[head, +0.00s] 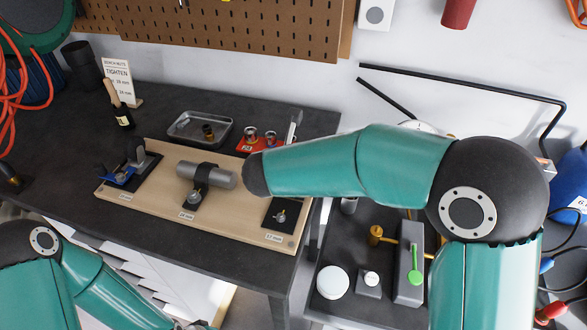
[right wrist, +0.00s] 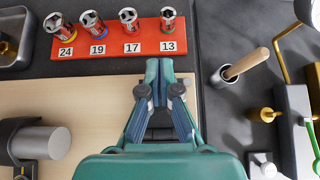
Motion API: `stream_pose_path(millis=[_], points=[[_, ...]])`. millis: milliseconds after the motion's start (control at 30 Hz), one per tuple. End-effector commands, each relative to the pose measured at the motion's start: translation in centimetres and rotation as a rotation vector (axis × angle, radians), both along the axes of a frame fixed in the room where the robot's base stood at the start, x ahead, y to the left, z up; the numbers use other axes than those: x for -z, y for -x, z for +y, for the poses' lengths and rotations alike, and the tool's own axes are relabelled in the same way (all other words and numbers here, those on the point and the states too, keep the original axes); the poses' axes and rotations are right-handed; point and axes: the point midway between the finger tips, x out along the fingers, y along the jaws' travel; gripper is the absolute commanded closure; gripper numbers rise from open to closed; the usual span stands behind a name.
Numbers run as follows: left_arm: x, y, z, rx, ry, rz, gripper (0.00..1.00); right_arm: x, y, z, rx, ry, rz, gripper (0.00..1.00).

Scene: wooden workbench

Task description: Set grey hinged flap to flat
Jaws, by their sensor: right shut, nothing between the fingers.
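I cannot make out the grey hinged flap for certain. A thin light grey upright piece (head: 296,120) shows just above my right forearm in the head view; I cannot tell what it belongs to. The forearm hides part of the wooden board (head: 226,226) and its right-hand black plate (head: 280,212). My right gripper (right wrist: 164,72) is shut and empty in the right wrist view, its tips just below the socket marked 13. In the head view it is hidden behind the forearm.
A red socket holder (right wrist: 118,38) lies just beyond my right fingertips. A clamped grey cylinder (head: 207,175) and a blue part (head: 118,177) occupy the board. A metal tray (head: 200,128) is behind it. A grey block with a green lever (head: 409,285) stands on the right-hand surface.

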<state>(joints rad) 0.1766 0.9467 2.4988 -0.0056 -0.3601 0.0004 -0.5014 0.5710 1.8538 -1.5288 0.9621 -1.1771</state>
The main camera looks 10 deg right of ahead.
Motion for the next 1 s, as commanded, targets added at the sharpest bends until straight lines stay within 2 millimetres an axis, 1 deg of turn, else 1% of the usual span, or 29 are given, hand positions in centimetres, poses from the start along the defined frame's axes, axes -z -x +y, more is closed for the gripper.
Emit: stream_pose_path(millis=[33,200,267,300,500,600,700,867,933,967,1000], points=[[-0.9,0.0,0.0,0.0,0.0,0.0,0.6,-1.1,0.0,0.0,0.001,0.0,-0.001,1.0],[-3.3,0.0,0.0,0.0,0.0,0.0,0.6,-4.1,0.3,0.0,0.001,-0.001,-0.002,1.0],[-2.5,0.0,0.0,0.0,0.0,-0.001,0.6,-4.8,0.3,0.1,0.003,-0.004,-0.007,1.0],[-2.4,0.0,0.0,0.0,0.0,0.0,0.6,-5.7,0.4,0.2,0.003,-0.004,-0.008,1.0],[-2.4,0.0,0.0,0.0,0.0,0.0,0.6,-9.8,0.7,0.4,0.002,-0.003,-0.005,1.0],[-2.4,0.0,0.0,0.0,0.0,0.0,0.6,-11.4,0.8,0.4,0.002,-0.002,-0.004,1.0],[-2.4,0.0,0.0,0.0,0.0,0.0,0.6,-12.4,0.9,0.4,0.002,-0.002,-0.002,1.0],[-2.4,0.0,0.0,0.0,0.0,0.0,0.6,-13.1,1.1,0.1,0.046,-0.028,-0.014,1.0],[-2.4,0.0,0.0,0.0,0.0,0.0,0.6,-12.9,1.8,-0.6,0.133,-0.074,-0.015,1.0],[-2.5,0.0,0.0,0.0,0.0,0.0,0.6,-13.1,2.1,-1.0,0.193,-0.113,-0.019,1.0],[-2.5,0.0,0.0,0.0,0.0,0.0,0.6,-13.8,2.5,-1.4,0.295,-0.186,-0.031,1.0]])
